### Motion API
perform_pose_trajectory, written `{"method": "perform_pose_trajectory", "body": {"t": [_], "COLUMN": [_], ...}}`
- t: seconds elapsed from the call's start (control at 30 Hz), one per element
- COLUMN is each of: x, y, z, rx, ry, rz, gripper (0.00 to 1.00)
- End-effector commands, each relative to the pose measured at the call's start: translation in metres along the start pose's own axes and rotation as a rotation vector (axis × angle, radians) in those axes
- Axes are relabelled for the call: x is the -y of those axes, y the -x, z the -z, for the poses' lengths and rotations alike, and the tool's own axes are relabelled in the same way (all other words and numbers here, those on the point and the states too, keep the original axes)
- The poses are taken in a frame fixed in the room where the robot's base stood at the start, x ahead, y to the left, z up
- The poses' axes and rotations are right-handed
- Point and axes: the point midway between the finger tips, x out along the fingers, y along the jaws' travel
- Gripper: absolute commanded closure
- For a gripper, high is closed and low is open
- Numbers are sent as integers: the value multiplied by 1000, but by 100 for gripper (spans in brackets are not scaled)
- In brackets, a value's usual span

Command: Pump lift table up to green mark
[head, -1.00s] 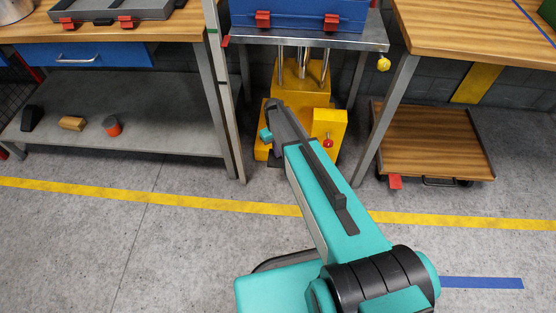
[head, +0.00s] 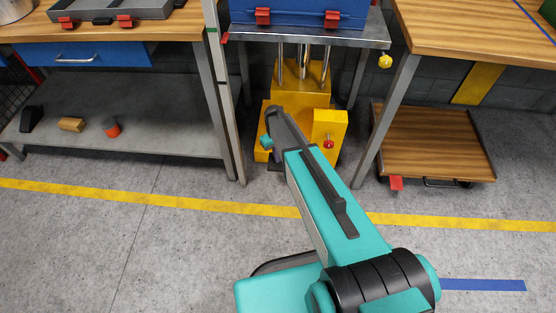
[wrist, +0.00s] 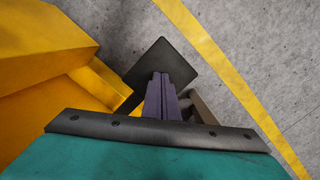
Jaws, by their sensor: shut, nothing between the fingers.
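The lift table has a grey metal top (head: 310,36) on chrome columns above a yellow base (head: 300,98). A blue case (head: 300,12) with red latches stands on the top. A small red pointer (head: 225,38) at the top's left edge is slightly below the green mark (head: 212,30) on the grey post. In the wrist view a dark flat pedal (wrist: 172,58) lies beside the yellow base. My gripper (wrist: 160,80) is shut and empty, pointing down over the pedal; contact is hard to tell.
A yellow box with a red button (head: 328,144) is just right of my wrist. A yellow knob (head: 385,62) hangs at the top's right. A workbench with a lower shelf (head: 130,125) stands left, a wooden bench (head: 470,35) and low trolley (head: 430,145) right. Floor in front is open.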

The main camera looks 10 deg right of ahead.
Motion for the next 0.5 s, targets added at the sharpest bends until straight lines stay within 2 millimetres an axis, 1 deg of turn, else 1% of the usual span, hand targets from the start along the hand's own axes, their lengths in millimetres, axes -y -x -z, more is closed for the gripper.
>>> {"method": "perform_pose_trajectory", "body": {"t": [0.03, 0.4, 0.43, 0.5], "x": [0, 0, 0, 0], "y": [-8, -37, -40, -38], "z": [1, 4, 4, 4], "rx": [1, 0, 0, 0], "ry": [0, 0, 0, 0], "rz": [0, 0, 0, 0], "gripper": [100, 100, 100, 100]}}
